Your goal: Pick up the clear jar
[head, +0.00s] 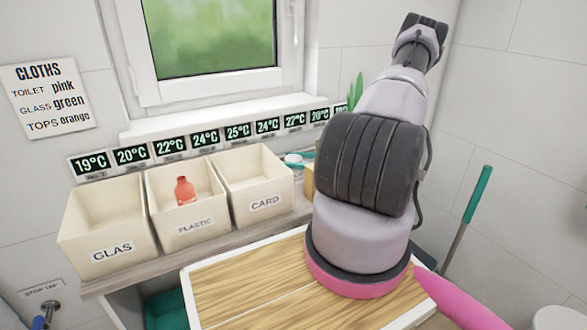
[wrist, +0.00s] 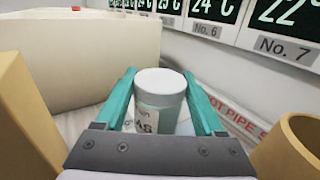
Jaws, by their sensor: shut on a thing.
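The clear jar (wrist: 158,112) stands upright between my gripper's teal fingers in the wrist view. It has a pale round lid (wrist: 160,80) and a white label with dark letters, partly cut off by the gripper's dark body. My gripper (wrist: 158,76) is shut on the jar, with one finger on each side. In the head view, my gripper (head: 295,160) shows only as a bit of teal on the shelf, right of the CARD bin. My arm hides most of that area there, and I cannot make out the jar clearly.
Cream bins GLAS (head: 113,249), PLASTIC (head: 193,226) and CARD (head: 265,202) stand on the shelf. A red bottle (head: 185,190) is in PLASTIC. In the wrist view, a tan block (wrist: 22,125) is at left and a tan cylinder (wrist: 288,150) at right, close to my gripper.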

